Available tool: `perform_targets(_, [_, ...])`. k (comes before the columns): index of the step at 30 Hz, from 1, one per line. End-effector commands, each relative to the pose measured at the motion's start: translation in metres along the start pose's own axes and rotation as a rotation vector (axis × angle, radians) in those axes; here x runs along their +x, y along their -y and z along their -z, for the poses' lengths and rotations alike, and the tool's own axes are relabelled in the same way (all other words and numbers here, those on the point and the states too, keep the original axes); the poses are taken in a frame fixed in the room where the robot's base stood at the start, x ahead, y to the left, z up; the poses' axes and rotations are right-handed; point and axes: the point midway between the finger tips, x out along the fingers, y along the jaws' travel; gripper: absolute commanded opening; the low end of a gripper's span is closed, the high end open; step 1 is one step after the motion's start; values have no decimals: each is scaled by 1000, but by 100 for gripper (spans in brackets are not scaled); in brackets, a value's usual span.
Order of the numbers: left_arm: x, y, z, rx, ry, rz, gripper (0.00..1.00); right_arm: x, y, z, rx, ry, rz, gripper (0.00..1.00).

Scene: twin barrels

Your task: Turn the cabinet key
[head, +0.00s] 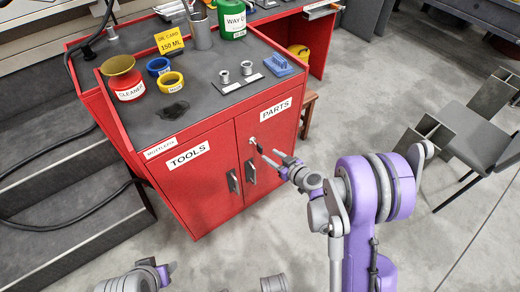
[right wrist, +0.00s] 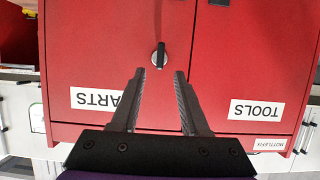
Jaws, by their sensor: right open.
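The red cabinet (head: 205,190) has two doors, labelled TOOLS and PARTS. The small cabinet key (head: 253,140) sits in a lock on the PARTS door. In the right wrist view, upside down, the dark key (right wrist: 160,56) shows upright in its round lock. My right gripper (head: 271,158) is open and empty in front of that door, apart from the key. In the wrist view its fingertips (right wrist: 160,72) lie on either side of the key's line, with the key just beyond them. My left gripper (head: 162,272) shows partly at the bottom left; its jaws are unclear.
Two dark door handles (head: 233,181) stick out below the labels. The cabinet top holds a cleaner pot (head: 128,88), tape rings (head: 170,82), small metal parts (head: 224,77) and a blue block (head: 279,65). A grey chair (head: 470,135) stands at right. The floor between is clear.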

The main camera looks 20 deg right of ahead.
Motion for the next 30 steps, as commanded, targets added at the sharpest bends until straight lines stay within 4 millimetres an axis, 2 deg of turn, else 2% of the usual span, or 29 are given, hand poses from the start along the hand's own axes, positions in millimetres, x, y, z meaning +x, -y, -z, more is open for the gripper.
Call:
perform_targets(6, [9, 0, -3, 0, 3, 0, 50, 45, 1, -2, 0, 1, 3, 45])
perform_targets(12, [13, 0, -4, 0, 5, 0, 50, 74, 1, -1, 0, 2, 2, 45])
perform_targets(18, [15, 0, -5, 0, 5, 0, 50, 85, 0, 0, 0, 2, 0, 45])
perform_targets(25, [15, 0, -5, 0, 5, 0, 50, 85, 0, 0, 0, 1, 0, 45])
perform_targets(26, [15, 0, -5, 0, 5, 0, 50, 85, 0, 0, 0, 1, 0, 43])
perform_targets(30, [15, 0, -5, 0, 5, 0, 50, 85, 0, 0, 0, 2, 1, 18])
